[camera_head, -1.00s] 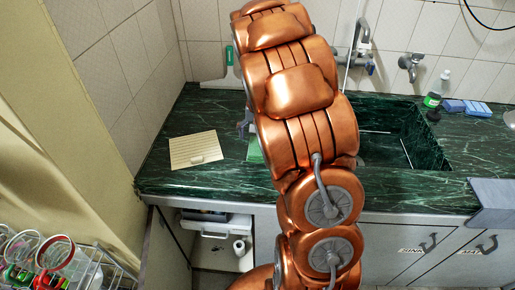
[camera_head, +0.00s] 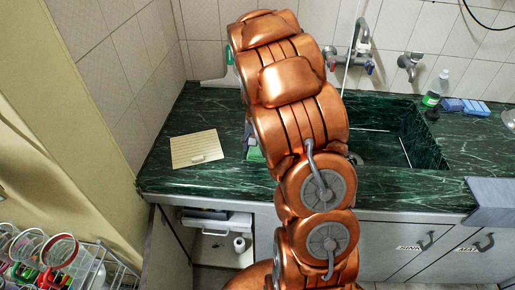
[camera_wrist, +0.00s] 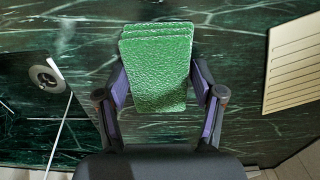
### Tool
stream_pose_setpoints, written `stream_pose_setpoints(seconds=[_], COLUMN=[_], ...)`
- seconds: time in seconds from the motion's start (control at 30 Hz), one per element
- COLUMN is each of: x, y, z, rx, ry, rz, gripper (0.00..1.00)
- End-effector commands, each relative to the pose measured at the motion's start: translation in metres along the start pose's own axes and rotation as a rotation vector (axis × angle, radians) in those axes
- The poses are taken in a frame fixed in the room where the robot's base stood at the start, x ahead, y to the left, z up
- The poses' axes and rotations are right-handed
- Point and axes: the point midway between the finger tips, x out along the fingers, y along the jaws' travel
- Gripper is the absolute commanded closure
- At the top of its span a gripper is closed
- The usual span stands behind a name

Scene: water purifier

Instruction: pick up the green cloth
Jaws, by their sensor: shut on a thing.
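The green cloth (camera_wrist: 157,72) is a textured, folded stack of layers in the middle of the wrist view. My gripper (camera_wrist: 160,90) has its fingers against the left and right sides of the cloth and is shut on it. The cloth is over the dark green marble counter; I cannot tell whether it touches the counter or hangs above it. In the head view my arm hides most of the gripper, and only a small edge of the cloth (camera_head: 256,154) shows beside it.
A cream ribbed board (camera_head: 196,149) lies on the counter to the left. The sink (camera_head: 405,135) is to the right, with a drain (camera_wrist: 47,76) in the wrist view.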

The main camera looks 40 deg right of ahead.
Motion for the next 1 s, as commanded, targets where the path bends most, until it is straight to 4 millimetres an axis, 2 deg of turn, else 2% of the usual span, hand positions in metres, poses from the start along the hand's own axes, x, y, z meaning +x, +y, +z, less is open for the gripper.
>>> stream_pose_setpoints(seconds=[0.03, 0.27, 0.3, 0.57, 0.93, 1.0], x=[0.0, 0.0, 0.0, -0.003, -0.034, -0.036], y=[0.0, 0.0, 0.0, 0.0, 0.0, 0.002], z=[0.0, 0.0, 0.0, 0.0, 0.0, 0.005], rx=[0.0, 0.0, 0.0, 0.0, 0.0, 0.001], ry=[0.0, 0.0, 0.0, 0.0, 0.001, 0.0], rz=[0.0, 0.0, 0.0, 0.0, 0.0, 0.0], gripper=[0.48, 0.72, 0.73, 0.73, 0.73, 0.73])
